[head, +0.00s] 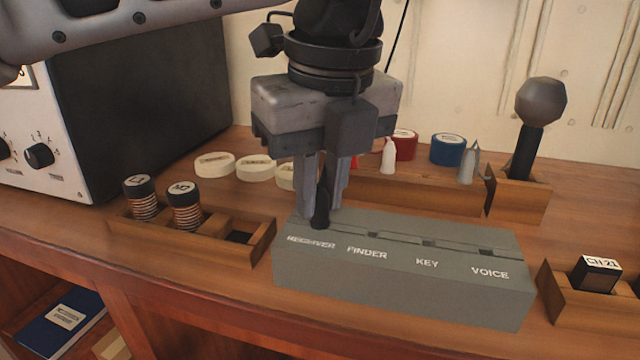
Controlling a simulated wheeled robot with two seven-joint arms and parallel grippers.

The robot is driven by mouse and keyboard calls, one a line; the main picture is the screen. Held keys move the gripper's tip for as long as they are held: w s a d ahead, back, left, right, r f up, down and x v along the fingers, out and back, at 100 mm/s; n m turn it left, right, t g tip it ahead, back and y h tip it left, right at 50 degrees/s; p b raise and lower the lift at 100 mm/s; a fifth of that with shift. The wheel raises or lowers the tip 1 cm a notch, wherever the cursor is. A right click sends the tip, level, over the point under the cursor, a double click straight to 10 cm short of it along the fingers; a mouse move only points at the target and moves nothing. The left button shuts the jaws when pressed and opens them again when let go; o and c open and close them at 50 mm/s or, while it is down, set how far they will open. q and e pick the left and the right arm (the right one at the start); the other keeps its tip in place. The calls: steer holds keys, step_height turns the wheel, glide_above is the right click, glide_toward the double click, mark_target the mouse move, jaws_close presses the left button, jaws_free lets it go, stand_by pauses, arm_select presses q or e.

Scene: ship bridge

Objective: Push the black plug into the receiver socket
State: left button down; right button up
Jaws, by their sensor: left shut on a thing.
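My left gripper (326,190) comes down from above and is shut on the black plug (320,207). The plug is upright, its lower end at the left end of the grey socket box (400,279), just behind the label RECEIVER. The receiver socket itself is hidden behind the plug and fingers, so I cannot tell how deep the plug sits. The sockets behind FINDER, KEY and VOICE show as dark slots along the top of the box. My right gripper is not in view.
A wooden rack (251,247) with two coils stands left of the box. A wooden holder (577,305) with a block marked CH 21 is at right. Behind are white discs (215,165), a red roll (405,145), a blue roll (447,149) and a ball-topped lever (540,101).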

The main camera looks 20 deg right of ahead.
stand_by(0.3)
arm_select(q)
steer(key=c, duration=1.4)
jaws_free()
steer(key=shift+o, duration=0.6)
step_height(320, 180, up, 16)
steer(key=s+p, duration=0.2)
steer(key=p, duration=0.1)
steer(key=shift+s+d+f, duration=0.15)
steer(key=shift+s+d, duration=0.05)
